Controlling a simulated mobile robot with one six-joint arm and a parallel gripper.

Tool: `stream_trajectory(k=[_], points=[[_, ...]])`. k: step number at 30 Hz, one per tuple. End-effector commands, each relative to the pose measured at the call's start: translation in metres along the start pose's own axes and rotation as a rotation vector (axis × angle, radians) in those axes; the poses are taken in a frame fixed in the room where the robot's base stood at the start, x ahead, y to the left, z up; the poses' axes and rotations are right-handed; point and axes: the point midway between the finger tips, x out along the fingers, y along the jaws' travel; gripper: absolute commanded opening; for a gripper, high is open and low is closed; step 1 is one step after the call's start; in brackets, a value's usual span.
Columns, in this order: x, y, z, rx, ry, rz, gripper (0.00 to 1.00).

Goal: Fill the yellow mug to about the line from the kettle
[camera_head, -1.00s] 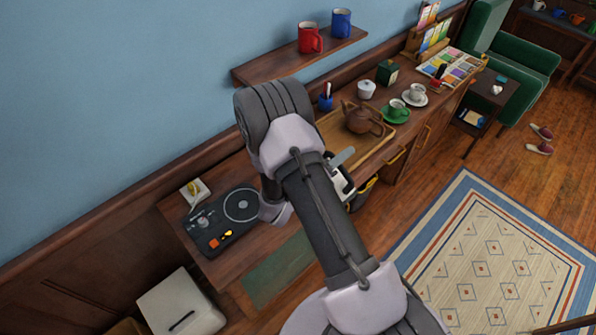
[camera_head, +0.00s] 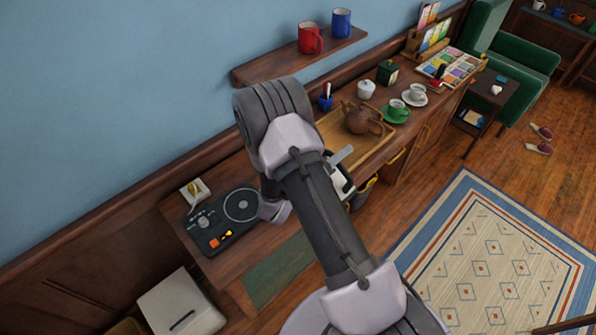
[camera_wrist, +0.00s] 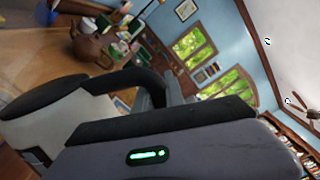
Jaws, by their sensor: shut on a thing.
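My gripper (camera_head: 341,172) is mostly hidden behind my arm in the head view, near the front edge of the desk. In the wrist view it is shut on the kettle (camera_wrist: 45,125), which has a pale body, a black top and a black handle. Only a small pale and black part of the kettle (camera_head: 341,186) shows past my arm in the head view. I cannot make out the yellow mug, its line or any water stream in either view.
A wooden tray (camera_head: 371,150) with a brown teapot (camera_head: 358,118) lies on the desk, right of my arm. A green cup (camera_head: 397,111) and white cup (camera_head: 417,94) stand beyond. A black console (camera_head: 222,220) is at left. Red (camera_head: 309,38) and blue (camera_head: 341,22) mugs stand on the shelf.

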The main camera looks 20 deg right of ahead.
Motion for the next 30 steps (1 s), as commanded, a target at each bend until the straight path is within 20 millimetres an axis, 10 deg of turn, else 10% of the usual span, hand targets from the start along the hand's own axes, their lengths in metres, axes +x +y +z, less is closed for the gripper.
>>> stream_trajectory(k=[30], points=[[0.0,-0.0012,0.007,-0.032,0.0,-0.001,0.0]])
